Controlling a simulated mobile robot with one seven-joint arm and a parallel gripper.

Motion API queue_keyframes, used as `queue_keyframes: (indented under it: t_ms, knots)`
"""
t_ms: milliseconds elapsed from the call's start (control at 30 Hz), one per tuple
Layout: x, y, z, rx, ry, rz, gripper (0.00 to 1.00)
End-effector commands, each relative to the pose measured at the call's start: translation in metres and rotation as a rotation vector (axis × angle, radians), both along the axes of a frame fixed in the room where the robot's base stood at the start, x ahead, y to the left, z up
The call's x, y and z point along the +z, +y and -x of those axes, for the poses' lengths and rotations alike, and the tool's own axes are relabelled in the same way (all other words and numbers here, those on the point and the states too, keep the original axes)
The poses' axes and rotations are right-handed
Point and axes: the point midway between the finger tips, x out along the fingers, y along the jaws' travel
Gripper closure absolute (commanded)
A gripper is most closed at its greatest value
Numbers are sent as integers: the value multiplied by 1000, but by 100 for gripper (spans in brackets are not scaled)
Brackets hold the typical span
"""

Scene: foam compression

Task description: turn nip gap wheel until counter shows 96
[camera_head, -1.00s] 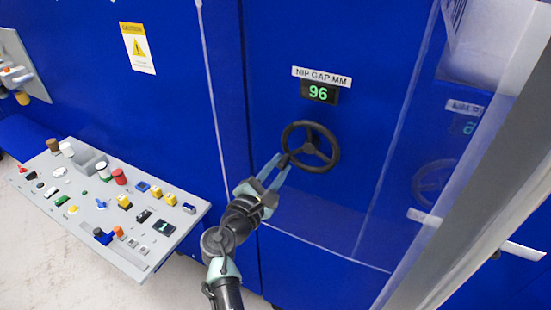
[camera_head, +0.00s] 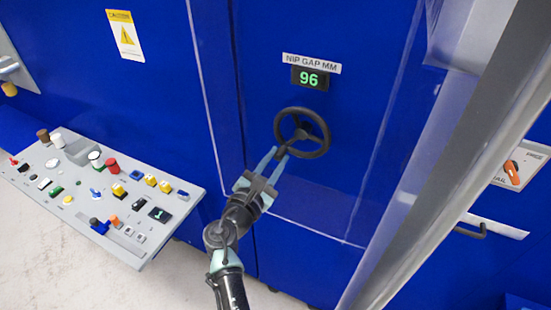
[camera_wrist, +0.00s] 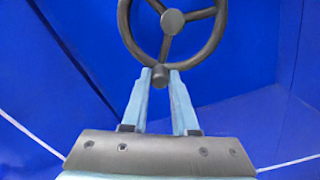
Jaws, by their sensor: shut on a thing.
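The nip gap wheel (camera_head: 302,133) is a black three-spoke handwheel on the blue machine front. Above it the counter (camera_head: 309,78) shows 96 in green digits, under a white label (camera_head: 311,63) reading NIP GAP MM. My gripper (camera_head: 277,153) reaches the wheel's lower left from below, its pale blue fingers shut on the wheel's small knob. In the wrist view the fingertips (camera_wrist: 161,76) sit on either side of the dark knob (camera_wrist: 160,76) at the bottom of the wheel's rim (camera_wrist: 128,38).
A grey control panel (camera_head: 75,215) with several coloured buttons stands at left. A yellow caution sign (camera_head: 124,34) is above it. A slanted grey frame post (camera_head: 440,170) crosses the right side. Beyond it is a plate with an orange switch (camera_head: 511,172).

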Motion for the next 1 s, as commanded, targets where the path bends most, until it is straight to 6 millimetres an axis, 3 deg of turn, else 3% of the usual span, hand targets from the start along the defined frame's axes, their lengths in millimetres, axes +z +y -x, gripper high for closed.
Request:
queue_keyframes:
  t_ms: [67,100,233,667,1000]
  knots:
    - [-1,0,0,0,2,-2,100]
    - [-1,0,0,0,2,-2,68]
    - [-1,0,0,0,0,-2,44]
    - [-1,3,7,0,0,-2,43]
    - [-4,25,60,2,2,-5,43]
